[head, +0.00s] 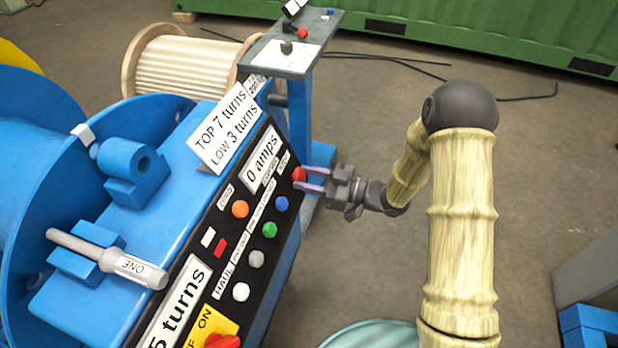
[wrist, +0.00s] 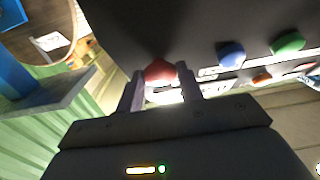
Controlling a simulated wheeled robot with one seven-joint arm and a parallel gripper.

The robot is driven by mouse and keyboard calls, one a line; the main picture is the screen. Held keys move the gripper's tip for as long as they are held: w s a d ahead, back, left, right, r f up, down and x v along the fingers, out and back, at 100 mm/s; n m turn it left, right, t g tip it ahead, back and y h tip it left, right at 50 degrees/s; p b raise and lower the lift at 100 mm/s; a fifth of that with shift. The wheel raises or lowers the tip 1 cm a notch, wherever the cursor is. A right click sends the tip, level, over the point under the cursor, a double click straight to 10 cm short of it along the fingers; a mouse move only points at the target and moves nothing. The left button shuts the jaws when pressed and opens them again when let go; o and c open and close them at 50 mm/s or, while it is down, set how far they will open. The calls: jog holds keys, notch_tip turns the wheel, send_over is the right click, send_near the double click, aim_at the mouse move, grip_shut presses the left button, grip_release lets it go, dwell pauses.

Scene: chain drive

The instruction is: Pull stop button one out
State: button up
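The red stop button (head: 299,174) sits at the upper right end of the black control panel, beside a small label that seems to read STOP. It also shows in the wrist view (wrist: 160,71), right at my fingertips. My gripper (head: 308,180) reaches in from the right, with its two fingers apart and pointing at the panel. In the wrist view my gripper (wrist: 160,80) has one finger on each side of the red button. I cannot tell whether the fingers touch it. The button's base is partly hidden.
Blue (head: 281,204), green (head: 269,230) and orange (head: 239,208) buttons sit near the red one. A "0 amps" display (head: 262,158) is above them. A blue stand with a grey top (head: 270,58) rises behind the panel.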

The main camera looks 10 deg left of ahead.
grip_shut()
jog(key=shift+d+r+p, duration=0.3)
jog(key=shift+d+p, duration=0.25)
jog(key=shift+f, duration=0.1)
jog(key=o, duration=0.9)
grip_release()
jog(key=shift+o, duration=0.2)
jog(key=shift+d, duration=0.1)
